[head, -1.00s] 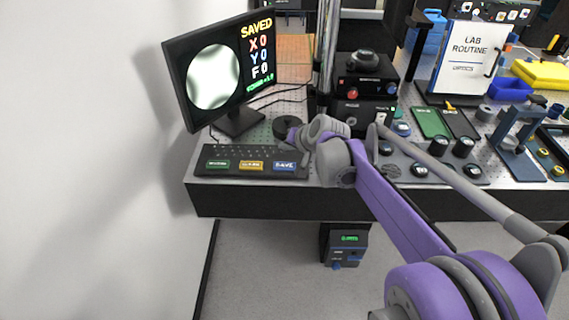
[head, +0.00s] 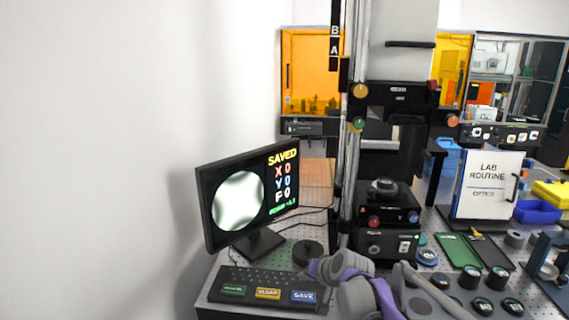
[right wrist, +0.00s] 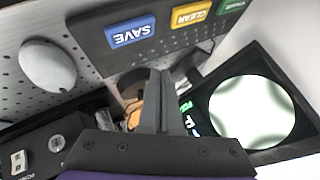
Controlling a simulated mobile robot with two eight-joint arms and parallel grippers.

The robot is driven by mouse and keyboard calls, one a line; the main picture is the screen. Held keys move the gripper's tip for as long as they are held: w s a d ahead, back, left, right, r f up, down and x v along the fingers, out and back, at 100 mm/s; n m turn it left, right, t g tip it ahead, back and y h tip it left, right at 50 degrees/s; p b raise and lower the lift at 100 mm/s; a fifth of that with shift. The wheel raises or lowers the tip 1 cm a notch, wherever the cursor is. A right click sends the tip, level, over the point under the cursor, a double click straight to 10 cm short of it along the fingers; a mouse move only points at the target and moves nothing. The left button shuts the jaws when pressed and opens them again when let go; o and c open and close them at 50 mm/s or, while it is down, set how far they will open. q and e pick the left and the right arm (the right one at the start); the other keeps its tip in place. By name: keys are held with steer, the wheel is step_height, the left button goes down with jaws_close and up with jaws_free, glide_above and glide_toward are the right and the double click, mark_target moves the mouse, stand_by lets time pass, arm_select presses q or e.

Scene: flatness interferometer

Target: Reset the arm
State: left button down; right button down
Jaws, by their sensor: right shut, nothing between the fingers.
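My right gripper (head: 314,268) is at the bottom of the head view, above the bench just behind the keyboard's right end. In the right wrist view its grey fingers (right wrist: 158,78) are together with nothing between them. The black keyboard (head: 270,279) has a green button, a yellow CLEAR button (head: 268,293) and a blue SAVE button (head: 303,296). The SAVE button also shows in the right wrist view (right wrist: 130,32), apart from the fingers. The monitor (head: 250,195) reads SAVED, with X, Y and F at 0, beside a pale round pattern. My left gripper is out of view.
A black round puck (head: 307,251) lies right behind my gripper. The interferometer column (head: 385,150) and stacked black control boxes (head: 388,243) stand to the right.

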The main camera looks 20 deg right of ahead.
stand_by(0.7)
steer(key=s+a+f+n+g, duration=0.1)
steer(key=s+a+f+n, duration=0.1)
steer(key=s+a, duration=0.3)
steer(key=s+a+f+n+g, duration=0.1)
steer(key=s+a+f+n, duration=0.2)
steer(key=s, duration=1)
steer(key=s+a+f+n+g, duration=0.1)
steer(key=s+a+f+n, duration=0.2)
steer(key=s, duration=0.6)
steer(key=a+f, duration=0.2)
steer(key=a, duration=0.1)
steer(key=shift+s+a+g+h, duration=0.3)
steer(key=shift+s+a+g, duration=0.1)
